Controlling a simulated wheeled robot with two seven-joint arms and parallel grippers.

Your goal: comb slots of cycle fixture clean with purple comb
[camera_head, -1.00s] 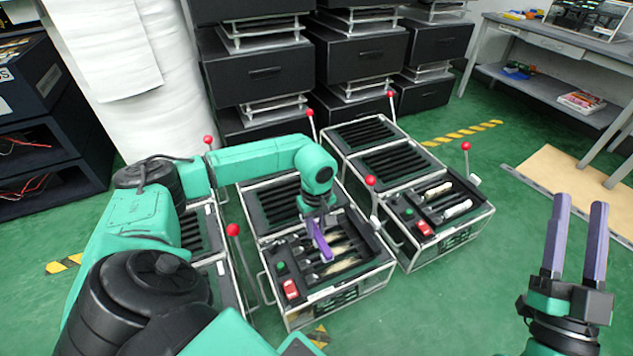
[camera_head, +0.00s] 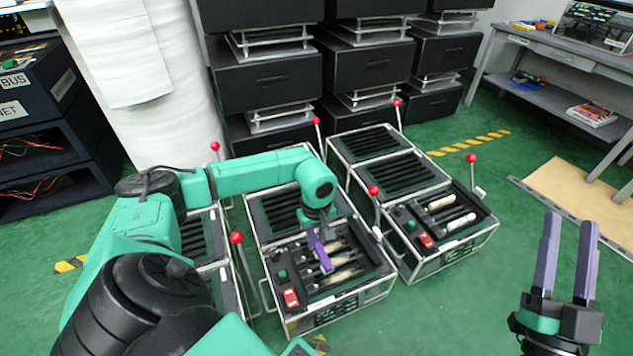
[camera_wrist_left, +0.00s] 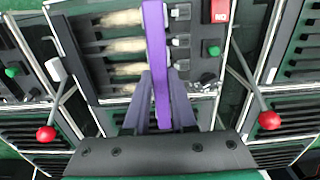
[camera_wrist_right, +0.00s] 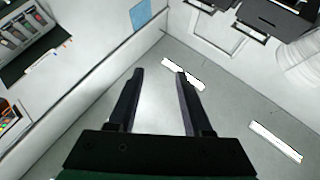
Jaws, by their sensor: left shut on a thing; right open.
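My left gripper (camera_head: 318,226) is shut on the purple comb (camera_head: 321,254), over the front slot panel of the middle fixture (camera_head: 343,298). The comb also shows upright in the picture between the fingers in the left wrist view (camera_wrist_left: 156,45). Several slots there hold pale tan tufts (camera_head: 341,276), some partly behind the comb; they also show in the left wrist view (camera_wrist_left: 124,45). I cannot tell whether the comb touches the slots, nor read which fixture is named cycle. My right gripper (camera_head: 570,218) is open and empty, over the floor at the right.
A right-hand fixture (camera_head: 452,254) holds pale pieces (camera_head: 441,202) in its front slots. Red-knobbed levers (camera_head: 374,190) rise beside the fixtures, one (camera_head: 237,238) near my left arm. Black drawer units (camera_head: 270,79) stand behind. Green floor (camera_head: 450,310) is free at front right.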

